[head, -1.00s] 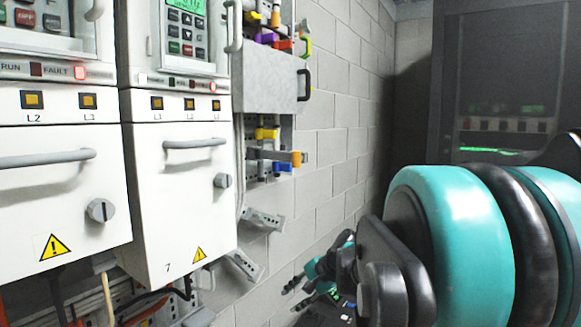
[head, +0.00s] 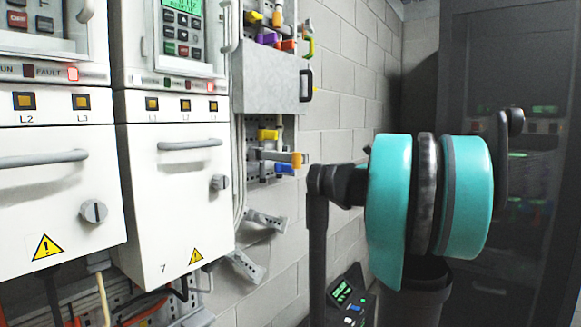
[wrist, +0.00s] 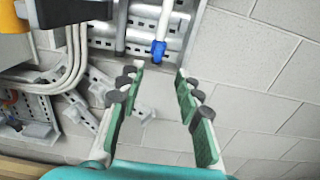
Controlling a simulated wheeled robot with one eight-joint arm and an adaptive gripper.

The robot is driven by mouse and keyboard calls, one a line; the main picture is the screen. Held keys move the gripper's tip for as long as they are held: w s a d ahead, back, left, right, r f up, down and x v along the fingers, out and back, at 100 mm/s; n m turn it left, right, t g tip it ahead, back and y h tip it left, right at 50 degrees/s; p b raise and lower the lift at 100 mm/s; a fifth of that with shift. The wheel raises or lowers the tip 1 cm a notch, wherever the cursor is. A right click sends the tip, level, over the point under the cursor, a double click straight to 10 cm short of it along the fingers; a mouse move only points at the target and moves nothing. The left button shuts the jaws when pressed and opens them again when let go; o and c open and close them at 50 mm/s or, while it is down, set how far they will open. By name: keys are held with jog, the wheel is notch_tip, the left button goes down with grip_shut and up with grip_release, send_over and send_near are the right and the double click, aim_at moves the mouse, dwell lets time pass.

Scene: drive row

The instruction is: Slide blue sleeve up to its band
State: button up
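A small blue sleeve (wrist: 158,50) sits on the lower end of a slim white rod (wrist: 165,18) in the wrist view, in front of a metal rack. No band on the rod can be made out. My gripper (wrist: 158,80) is open, its two green-padded fingers apart and nothing between them. The sleeve lies beyond the fingertips, near the middle of the gap and apart from both. In the head view a small blue piece (head: 284,168) shows on the wall rack under an orange-tipped bar; I cannot tell if it is the same sleeve. My gripper is not discernible there.
White drive cabinets (head: 175,190) with handles and knobs fill the left. A grey box with a black handle (head: 305,85) and a yellow piece (head: 267,134) are on the rack. Pale cables (wrist: 72,60) run left of my gripper. Block wall (wrist: 250,80) is bare at right.

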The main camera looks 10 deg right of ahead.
aim_at(290, 165)
jog(key=x, duration=1.5)
jog(key=shift+f, duration=0.1)
jog(key=shift+c, duration=0.4)
grip_shut()
